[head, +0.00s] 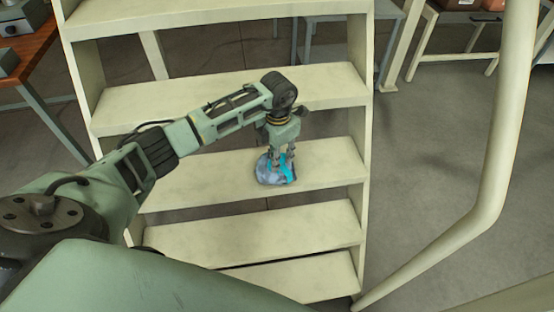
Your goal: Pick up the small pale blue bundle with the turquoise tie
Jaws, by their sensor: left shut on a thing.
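The small pale blue bundle (265,174) with the turquoise tie (288,171) is at the front of a cream step, in the middle of the head view. My left gripper (281,168) points down over it and is shut on it, with its fingers at the turquoise tie. The fingers hide part of the bundle's top. I cannot tell whether the bundle's underside touches the step. My right gripper is not in view.
The bundle is at a cream stepped rack (330,158) with several flat, otherwise bare steps. A cream rail (492,165) curves down on the right. A wooden-topped table (28,52) stands at the upper left. Grey floor (430,150) is open to the right.

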